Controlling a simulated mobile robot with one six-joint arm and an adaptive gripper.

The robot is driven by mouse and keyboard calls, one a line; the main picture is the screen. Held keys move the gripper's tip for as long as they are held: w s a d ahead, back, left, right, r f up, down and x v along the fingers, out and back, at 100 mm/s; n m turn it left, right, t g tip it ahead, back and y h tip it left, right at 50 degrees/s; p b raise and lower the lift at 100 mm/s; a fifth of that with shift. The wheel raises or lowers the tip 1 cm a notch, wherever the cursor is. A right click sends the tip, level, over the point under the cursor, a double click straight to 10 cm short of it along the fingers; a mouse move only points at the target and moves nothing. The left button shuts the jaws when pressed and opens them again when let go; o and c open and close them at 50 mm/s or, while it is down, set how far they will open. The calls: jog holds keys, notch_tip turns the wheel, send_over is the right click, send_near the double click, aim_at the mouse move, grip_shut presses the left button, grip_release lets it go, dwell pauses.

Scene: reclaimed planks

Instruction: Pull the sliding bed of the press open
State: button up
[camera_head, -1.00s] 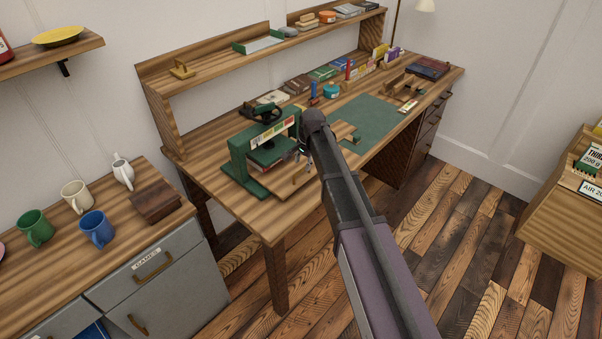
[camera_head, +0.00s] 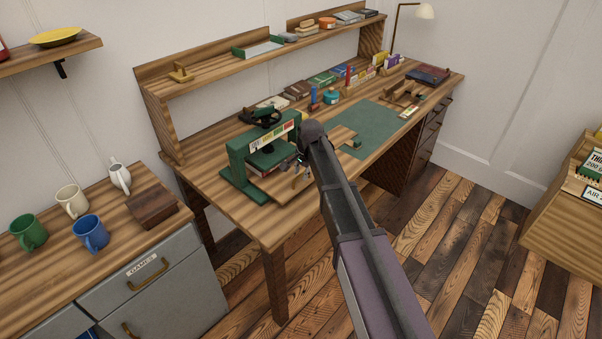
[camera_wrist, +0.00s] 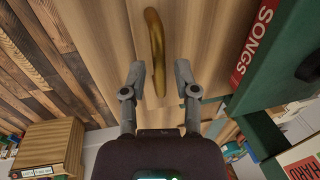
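The green press (camera_head: 238,162) stands on the near left part of the desk, with a black handwheel (camera_head: 262,117) on top. Its wooden sliding bed (camera_head: 268,186) sticks out a little at the front, and books (camera_head: 268,160) lie on it under the green plate. In the wrist view, a curved brass handle (camera_wrist: 156,45) is fixed to the pale wooden bed (camera_wrist: 205,45). My gripper (camera_wrist: 160,68) is open, with one finger on each side of the handle's near end and gaps on both sides. In the head view, my gripper (camera_head: 297,170) is at the bed's front, partly hidden by my wrist.
A green mat (camera_head: 365,125) lies on the desk behind my arm. A red book marked SONGS (camera_wrist: 257,40) shows beside the bed. Mugs (camera_head: 90,233) and a wooden block (camera_head: 152,205) stand on the grey cabinet at left. The floor in front of the desk is free.

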grip_shut()
